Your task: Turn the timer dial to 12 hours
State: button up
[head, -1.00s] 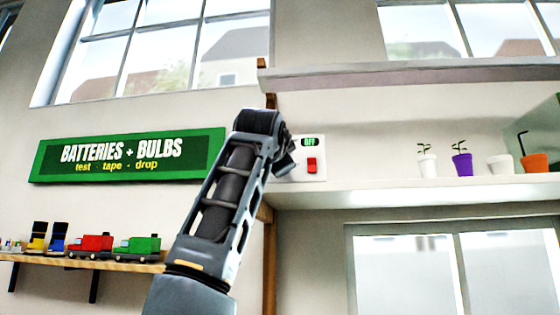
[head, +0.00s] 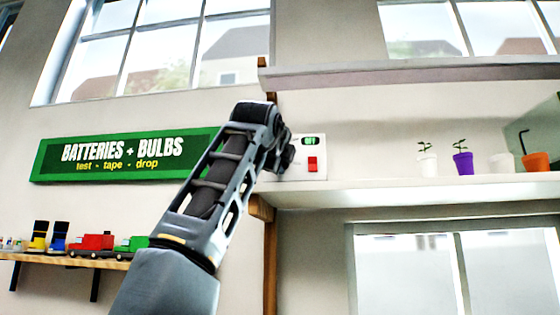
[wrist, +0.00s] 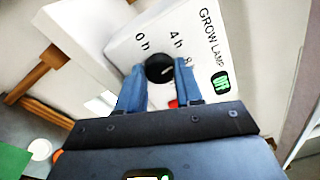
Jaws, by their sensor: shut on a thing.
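The white timer panel (head: 318,170) is on the wall by the shelf, partly behind my gripper in the head view. In the wrist view the panel (wrist: 122,52) carries the words GROW LAMP. The black round dial (wrist: 159,67) sits between my two fingertips. A small pale mark shows on it, but I cannot tell exactly where it points. The marks 0 h, 4 h and part of an 8 are readable around it; other marks are hidden by the fingers. My gripper (head: 284,158) is shut on the dial; the wrist view shows the gripper (wrist: 160,76) with a blue finger on each side.
A green display (wrist: 221,82) and a red switch (head: 312,164) are beside the dial; the switch is mostly hidden in the wrist view. The shelf (head: 400,192) with several pots is right of the panel. A green sign (head: 125,155) hangs left of my arm.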

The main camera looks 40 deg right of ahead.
jog(key=shift+f+m, duration=0.1)
jog(key=shift+m, duration=0.5)
jog(key=o, duration=1)
jog(key=shift+o, duration=0.2)
jog(key=b+v, duration=0.2)
jog(key=v, duration=0.5)
jog(key=shift+s+a, duration=0.25)
jog(key=shift+a, duration=0.05)
